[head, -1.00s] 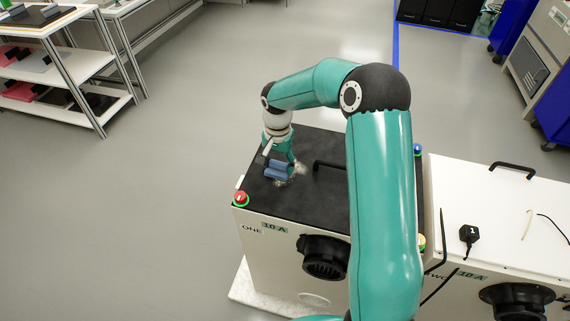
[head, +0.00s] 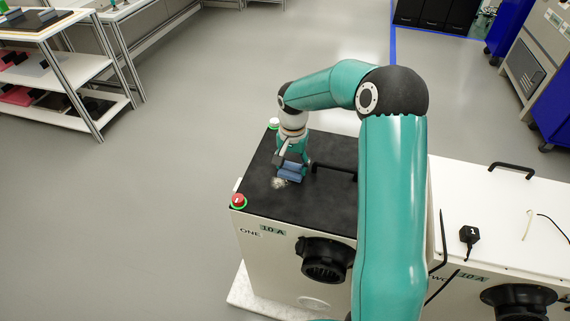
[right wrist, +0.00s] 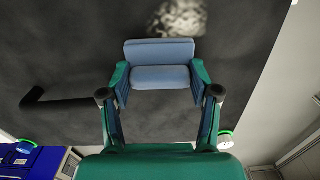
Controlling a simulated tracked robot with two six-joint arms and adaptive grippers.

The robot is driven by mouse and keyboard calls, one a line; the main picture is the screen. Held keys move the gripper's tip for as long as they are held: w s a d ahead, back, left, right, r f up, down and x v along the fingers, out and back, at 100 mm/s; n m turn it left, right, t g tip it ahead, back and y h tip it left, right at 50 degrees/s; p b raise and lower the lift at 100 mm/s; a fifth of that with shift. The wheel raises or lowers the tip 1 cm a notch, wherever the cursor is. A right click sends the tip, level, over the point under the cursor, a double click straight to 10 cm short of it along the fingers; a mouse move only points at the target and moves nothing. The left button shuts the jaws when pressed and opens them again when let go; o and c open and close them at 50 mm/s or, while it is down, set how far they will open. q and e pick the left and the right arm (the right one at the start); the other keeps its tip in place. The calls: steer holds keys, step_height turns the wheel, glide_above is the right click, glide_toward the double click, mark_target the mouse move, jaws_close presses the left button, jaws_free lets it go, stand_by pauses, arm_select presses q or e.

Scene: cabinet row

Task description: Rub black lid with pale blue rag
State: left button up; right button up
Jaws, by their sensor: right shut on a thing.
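The black lid (head: 262,205) is the top of the white cabinet marked ONE. A pale, mottled smudge (head: 279,183) lies on it and also shows in the right wrist view (right wrist: 180,18). My right gripper (head: 290,168) points down over the lid. It is shut on the folded pale blue rag (right wrist: 158,65), which is at or close to the lid surface beside the smudge; I cannot tell if it touches. The rag also shows in the head view (head: 291,172). My left gripper is not in view.
A black handle (head: 335,169) stands up from the lid right of the rag. A red button (head: 238,201) and a white-topped one (head: 273,124) sit at the lid's left corners. A second white cabinet (head: 480,210) adjoins on the right. Open floor lies left.

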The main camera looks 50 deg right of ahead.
mark_target(305, 177)
steer(key=shift+s+d+b, duration=0.2)
steer(key=shift+s+d, duration=0.15)
steer(key=shift+s, duration=0.25)
steer(key=shift+s+d+b, duration=0.2)
steer(key=shift+s+d, duration=0.1)
steer(key=shift+s, duration=0.25)
steer(key=shift+s+d, duration=0.15)
steer(key=shift+s, duration=0.35)
steer(key=shift+c, duration=1)
steer(key=shift+s, duration=0.15)
steer(key=shift+c, duration=1.1)
steer(key=shift+r+p, duration=0.45)
steer(key=shift+r, duration=0.3)
steer(key=r+p, duration=0.1)
steer(key=r, duration=0.1)
steer(key=shift+s+r+p, duration=0.2)
steer(key=shift+r+p, duration=0.15)
steer(key=shift+p, duration=0.05)
jaws_close()
steer(key=shift+d+r+p, duration=0.15)
steer(key=shift+r+p, duration=0.4)
steer(key=shift+r, duration=0.25)
steer(key=shift+w, duration=0.1)
